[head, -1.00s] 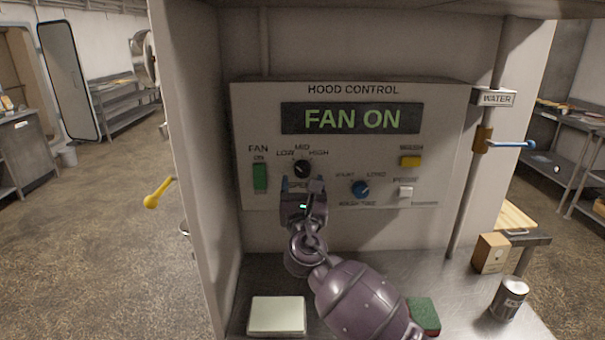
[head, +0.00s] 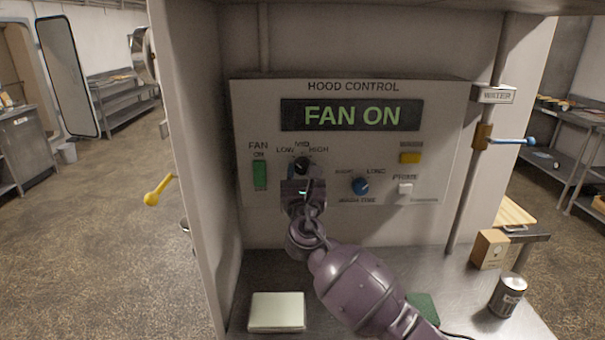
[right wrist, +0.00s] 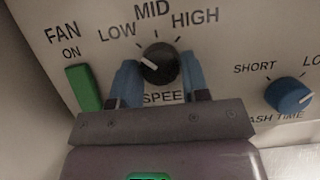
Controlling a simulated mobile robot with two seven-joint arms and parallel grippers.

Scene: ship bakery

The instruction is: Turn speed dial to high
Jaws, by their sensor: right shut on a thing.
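The speed dial is a round black knob (head: 302,166) on the hood control panel, below the labels LOW, MID and HIGH. It also shows in the right wrist view (right wrist: 161,62). A pale mark at its upper left seems to point towards LOW, but it is small. My right gripper (head: 302,180) is at the dial from below. In the right wrist view its two blue fingers (right wrist: 160,78) are on either side of the dial, shut on it. My left gripper is out of view.
The display (head: 351,116) reads FAN ON. A green fan switch (head: 260,173) is left of the dial. A blue wash time dial (head: 360,186), yellow button (head: 410,158) and white button (head: 405,188) are to the right. A can (head: 508,294) and box (head: 489,250) stand on the counter.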

